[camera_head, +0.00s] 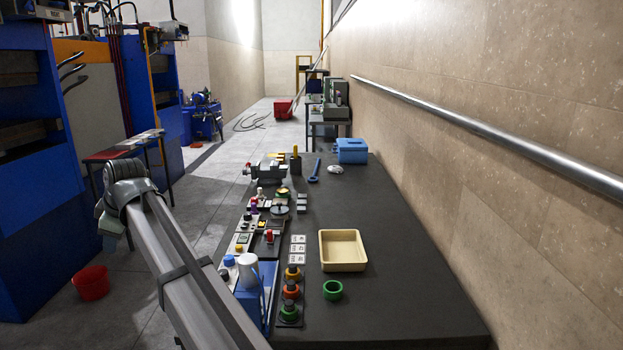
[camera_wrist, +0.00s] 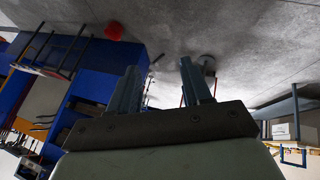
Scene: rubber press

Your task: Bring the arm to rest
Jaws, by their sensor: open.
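My arm (camera_head: 180,260) stretches from the bottom of the head view up and to the left, beside the dark table's left edge. Its far end hangs over the floor, clear of the table, and my gripper cannot be made out well there. In the wrist view, my gripper (camera_wrist: 162,88) shows two grey fingers apart, with nothing between them. The wrist picture looks upside down, with grey floor at its top.
The dark table (camera_head: 385,220) bears a cream tray (camera_head: 342,250), a green ring (camera_head: 333,290), a white jug (camera_head: 248,270) and a blue box (camera_head: 351,150). Blue machines (camera_head: 35,180) stand at left. A red bucket (camera_head: 91,283) is on the floor. A wall rail (camera_head: 480,125) runs right.

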